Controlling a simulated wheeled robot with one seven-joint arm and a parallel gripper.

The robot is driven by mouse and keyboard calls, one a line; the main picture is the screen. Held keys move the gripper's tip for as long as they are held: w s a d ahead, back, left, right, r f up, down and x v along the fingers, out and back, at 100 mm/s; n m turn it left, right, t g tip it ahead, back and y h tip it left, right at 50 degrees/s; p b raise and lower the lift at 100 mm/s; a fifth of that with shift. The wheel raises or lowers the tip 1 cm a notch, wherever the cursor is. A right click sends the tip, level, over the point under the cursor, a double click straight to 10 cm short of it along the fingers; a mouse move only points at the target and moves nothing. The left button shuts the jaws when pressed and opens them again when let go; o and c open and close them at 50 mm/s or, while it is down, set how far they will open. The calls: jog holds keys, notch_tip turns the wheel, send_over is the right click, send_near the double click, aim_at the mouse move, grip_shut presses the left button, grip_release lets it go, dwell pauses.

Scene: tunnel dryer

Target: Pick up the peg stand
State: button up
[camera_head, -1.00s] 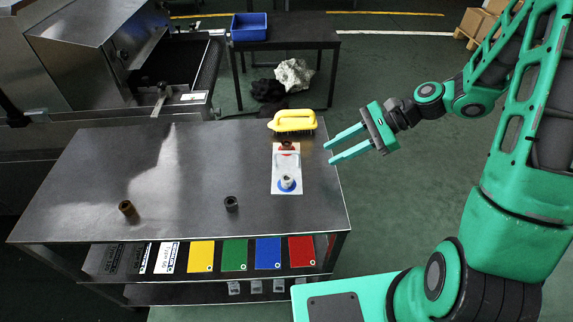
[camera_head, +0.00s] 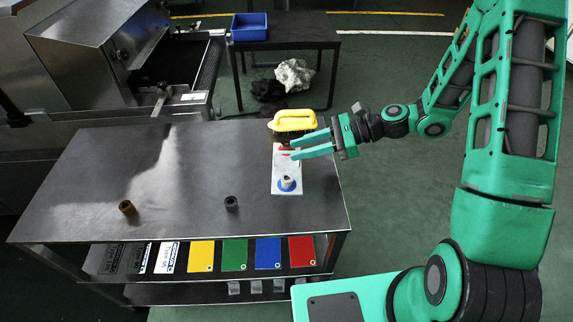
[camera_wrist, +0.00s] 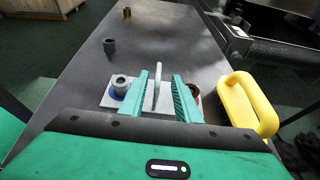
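The peg stand appears to be the white plate (camera_head: 287,167) near the right edge of the steel table, with a blue disc at its near end and a red one at its far end. In the wrist view the plate (camera_wrist: 151,113) carries an upright grey post (camera_wrist: 156,88) at its middle. A grey ring (camera_head: 288,182) sits on the blue disc. A brownish ring (camera_head: 284,143) at the red end is partly hidden by my gripper. My gripper (camera_head: 293,149) is open over the plate. In the wrist view the post shows between its fingers; I cannot see contact.
A yellow-handled brush (camera_head: 292,122) lies close beyond my gripper. A dark ring (camera_head: 231,203) and a brown ring (camera_head: 127,208) stand on the table (camera_head: 180,180), whose middle is clear. Coloured cards lie on the shelf below. A blue bin (camera_head: 249,27) stands on a rear table.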

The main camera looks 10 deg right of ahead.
aim_at(286, 152)
jog(key=x, duration=0.4)
jog(key=shift+s+a, duration=0.1)
jog(key=shift+a, duration=0.2)
grip_shut()
jog(key=shift+r, duration=0.1)
dwell(1.0)
